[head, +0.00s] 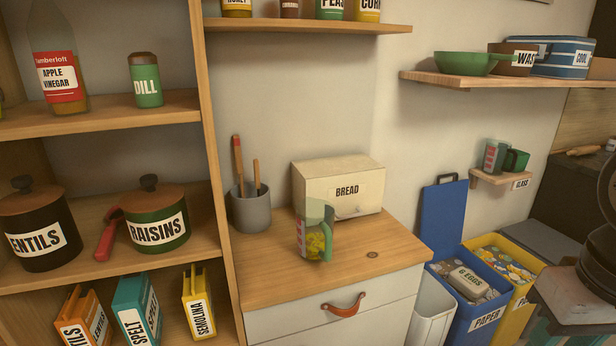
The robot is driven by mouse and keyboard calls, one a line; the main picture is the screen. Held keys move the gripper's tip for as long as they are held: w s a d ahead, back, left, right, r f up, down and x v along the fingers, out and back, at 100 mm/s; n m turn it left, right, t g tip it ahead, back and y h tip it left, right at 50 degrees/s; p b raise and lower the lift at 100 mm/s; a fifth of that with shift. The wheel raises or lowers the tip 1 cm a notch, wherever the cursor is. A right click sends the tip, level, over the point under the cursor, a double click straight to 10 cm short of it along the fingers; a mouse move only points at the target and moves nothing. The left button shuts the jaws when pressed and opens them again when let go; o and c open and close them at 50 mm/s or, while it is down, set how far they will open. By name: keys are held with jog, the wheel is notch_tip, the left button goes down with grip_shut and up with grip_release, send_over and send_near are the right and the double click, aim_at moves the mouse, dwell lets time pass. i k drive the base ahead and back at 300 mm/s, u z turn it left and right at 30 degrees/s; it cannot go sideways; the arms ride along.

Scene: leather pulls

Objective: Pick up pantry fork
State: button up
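No thing that I can name for certain as the pantry fork shows in the head view. A grey crock (250,208) stands on the wooden counter, left of the bread box, with a red-and-wood handle (238,160) and a shorter wooden handle (256,176) sticking up. The lower ends of both are hidden inside the crock. A red-handled tool (108,236) leans on the left middle shelf between the lentils and raisins pots; I cannot tell what kind it is. My gripper is not in view; dark parts at the right edge look like my arm.
A cream bread box (340,186) and a clear green-handled jug (315,232) stand on the counter (270,275). A drawer with a leather pull (343,306) is below. Pots (157,216) fill the left shelf. Blue and yellow bins (485,318) stand at right. The counter's front right is mostly clear.

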aim_at(256, 167)
jog(key=z, duration=0.2)
jog(key=i, duration=0.7)
jog(key=u, duration=0.75)
jog(key=i, duration=0.55)
jog(key=u, duration=0.55)
